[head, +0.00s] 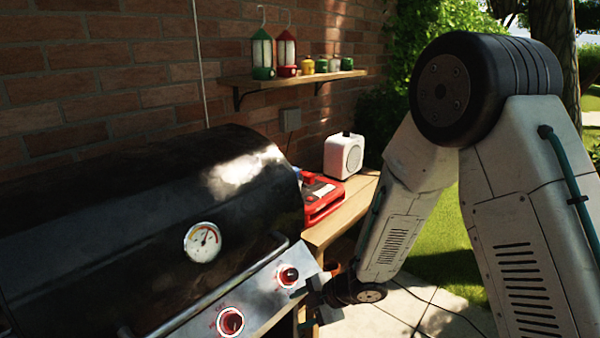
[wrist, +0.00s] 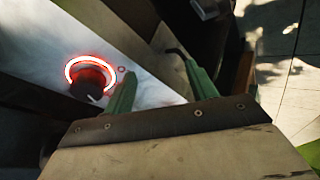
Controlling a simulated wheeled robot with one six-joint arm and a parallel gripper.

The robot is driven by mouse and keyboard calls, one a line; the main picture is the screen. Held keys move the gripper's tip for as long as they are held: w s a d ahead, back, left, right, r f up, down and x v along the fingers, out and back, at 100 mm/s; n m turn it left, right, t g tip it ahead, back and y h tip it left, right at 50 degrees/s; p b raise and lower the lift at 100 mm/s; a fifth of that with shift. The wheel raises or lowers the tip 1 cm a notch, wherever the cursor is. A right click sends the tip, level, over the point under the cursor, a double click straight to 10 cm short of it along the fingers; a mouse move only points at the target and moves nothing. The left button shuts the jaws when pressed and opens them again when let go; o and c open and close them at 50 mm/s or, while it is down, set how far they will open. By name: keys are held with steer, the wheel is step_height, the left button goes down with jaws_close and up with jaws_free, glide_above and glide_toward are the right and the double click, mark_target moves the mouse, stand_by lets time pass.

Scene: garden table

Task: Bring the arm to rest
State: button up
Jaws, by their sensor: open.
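My arm folds down on the right of the head view, and my gripper (head: 308,296) is low beside the right end of the grill's front panel. In the wrist view, the two green fingers of my gripper (wrist: 160,70) stand apart with nothing between them. A control knob (wrist: 88,80) with a glowing red ring is just left of the fingers, not held. The right-hand knob (head: 288,275) and another knob (head: 231,321) on the panel both show red in the head view. I cannot tell whether a fingertip touches the panel.
The black grill (head: 120,220) with its lid down and front handle (head: 215,290) fills the left. A wooden side table (head: 335,215) holds a red case (head: 322,197) and a white radio (head: 343,156). A shelf (head: 290,80) carries lanterns (head: 263,55). Paving lies open below my arm.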

steer(key=s+d+r+m+h, duration=0.1)
steer(key=d+r+m+h, duration=0.25)
steer(key=d, duration=0.35)
steer(key=d+r+m+t+h, duration=0.1)
steer(key=d+r+m+h, duration=0.3)
steer(key=d, duration=0.3)
steer(key=s+d+r+m+h, duration=0.1)
steer(key=d+r+m+h, duration=0.3)
steer(key=d, duration=0.3)
steer(key=s+d+r+m+g+y, duration=0.1)
steer(key=s+d+r+m, duration=0.1)
steer(key=s+r+m, duration=0.4)
steer(key=s+d+r+m+g+y, duration=0.1)
steer(key=s+r+m, duration=0.5)
steer(key=s+r, duration=0.6)
steer(key=s+d+y, duration=0.1)
steer(key=s+d, duration=0.1)
steer(key=s, duration=0.5)
steer(key=shift+g, duration=0.4)
steer(key=shift+d+r, duration=0.15)
steer(key=shift+r, duration=0.15)
steer(key=shift+c, duration=0.4)
